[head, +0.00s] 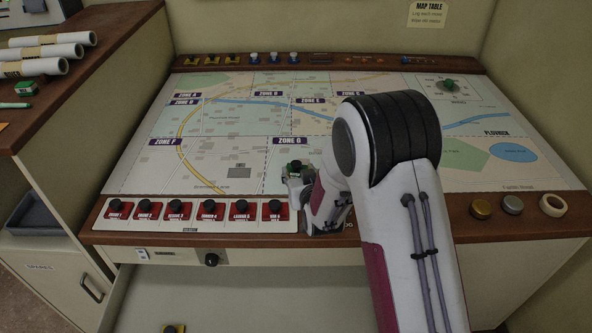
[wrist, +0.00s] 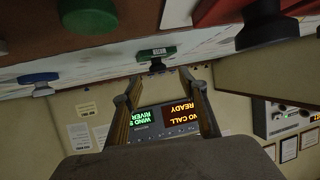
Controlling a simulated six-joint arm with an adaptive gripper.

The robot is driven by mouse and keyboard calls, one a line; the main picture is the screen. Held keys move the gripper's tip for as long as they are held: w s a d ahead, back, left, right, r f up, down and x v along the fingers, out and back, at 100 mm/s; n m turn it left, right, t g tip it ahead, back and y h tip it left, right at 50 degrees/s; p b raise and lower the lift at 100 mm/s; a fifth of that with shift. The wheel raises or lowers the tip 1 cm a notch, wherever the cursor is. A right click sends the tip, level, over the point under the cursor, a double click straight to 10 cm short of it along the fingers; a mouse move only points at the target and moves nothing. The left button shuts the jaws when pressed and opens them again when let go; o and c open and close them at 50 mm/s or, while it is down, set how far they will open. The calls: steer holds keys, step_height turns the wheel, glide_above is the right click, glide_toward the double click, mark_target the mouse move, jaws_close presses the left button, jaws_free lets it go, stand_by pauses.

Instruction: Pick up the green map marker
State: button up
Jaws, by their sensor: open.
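The green map marker (head: 295,164) has a dark knob on top and stands on the map near its front edge, right of the red markers. Part of it is hidden by my gripper (head: 292,179), which is right at it. In the wrist view, upside down, a green block with a pale label (wrist: 157,53) and a dark knob shows just beyond the fingertips. My gripper (wrist: 160,76) is open there, with nothing seen held between its fingers.
A row of red markers with black knobs (head: 192,213) lies along the front edge, left of my gripper. A green round piece (head: 448,84) sits on the compass at the back right. Discs (head: 481,208) and a tape roll (head: 553,204) lie at front right.

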mark_target(296, 165)
steer(key=shift+d+x, duration=0.15)
steer(key=shift+x, duration=0.6)
steer(key=shift+d+x, duration=0.1)
steer(key=shift+x, duration=1.8)
steer(key=shift+a+r, duration=0.1)
jaws_close()
